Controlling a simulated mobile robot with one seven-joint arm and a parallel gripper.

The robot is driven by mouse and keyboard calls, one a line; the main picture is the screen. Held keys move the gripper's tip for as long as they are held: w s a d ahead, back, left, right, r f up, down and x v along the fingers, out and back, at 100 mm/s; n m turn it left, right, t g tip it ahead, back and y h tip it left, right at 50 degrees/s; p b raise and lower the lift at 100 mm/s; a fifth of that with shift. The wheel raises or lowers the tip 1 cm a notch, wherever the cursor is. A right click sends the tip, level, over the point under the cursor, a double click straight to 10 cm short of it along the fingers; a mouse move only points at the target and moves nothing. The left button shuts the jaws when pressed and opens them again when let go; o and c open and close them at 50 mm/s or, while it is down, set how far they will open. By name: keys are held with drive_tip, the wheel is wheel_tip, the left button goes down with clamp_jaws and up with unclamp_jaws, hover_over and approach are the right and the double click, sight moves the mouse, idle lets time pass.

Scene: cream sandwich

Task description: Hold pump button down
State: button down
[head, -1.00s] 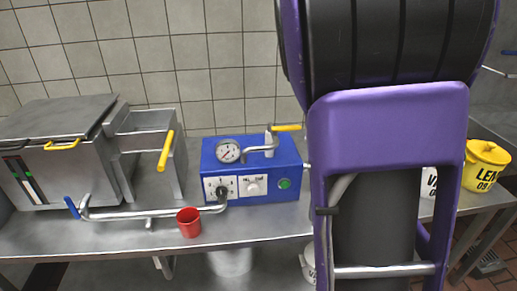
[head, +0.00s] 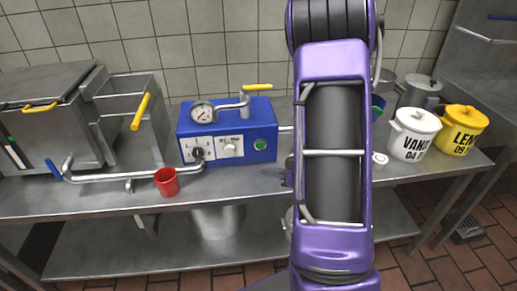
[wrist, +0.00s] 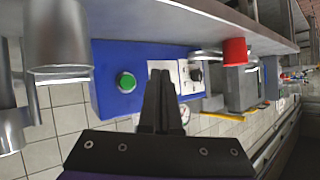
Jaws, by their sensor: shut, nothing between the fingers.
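The blue pump box (head: 270,118) stands on the steel table in the head view, with a round green button (head: 260,144) at the right of its front. A white panel with a black knob (head: 197,154) is at the left of that front. In the wrist view the box (wrist: 108,62) appears turned over, with the green button (wrist: 127,82) lit and uncovered. My gripper (wrist: 162,74) is shut and empty, in front of the panel area beside the button. It appears apart from the button. In the head view my arm hides most of the gripper.
A red cup (head: 167,182) stands at the table's front edge, below a steel pipe (head: 125,178). White (head: 412,148) and yellow (head: 462,128) lidded pots stand at the right. A steel pot (wrist: 58,45) is close at the wrist view's upper left.

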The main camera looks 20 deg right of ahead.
drive_tip(key=shift+s+a, duration=0.1)
drive_tip(key=shift+a, duration=0.05)
approach(257, 148)
drive_tip(key=shift+s+a+f+x, duration=0.1)
drive_tip(key=shift+a+x, duration=0.05)
drive_tip(key=shift+x, duration=0.7)
drive_tip(key=shift+s+a+f+x, duration=0.1)
drive_tip(key=shift+s+a+x, duration=0.05)
drive_tip(key=shift+x, duration=0.75)
drive_tip(key=shift+s+a+f+x, duration=0.1)
drive_tip(key=shift+a+x, duration=0.05)
drive_tip(key=shift+x, duration=0.7)
drive_tip(key=shift+w, duration=0.15)
drive_tip(key=shift+w+d+p, duration=0.15)
drive_tip(key=shift+w+p, duration=0.1)
drive_tip(key=shift+p, duration=0.1)
drive_tip(key=shift+w+d, duration=0.1)
drive_tip(key=shift+w, duration=0.35)
idle(3.9)
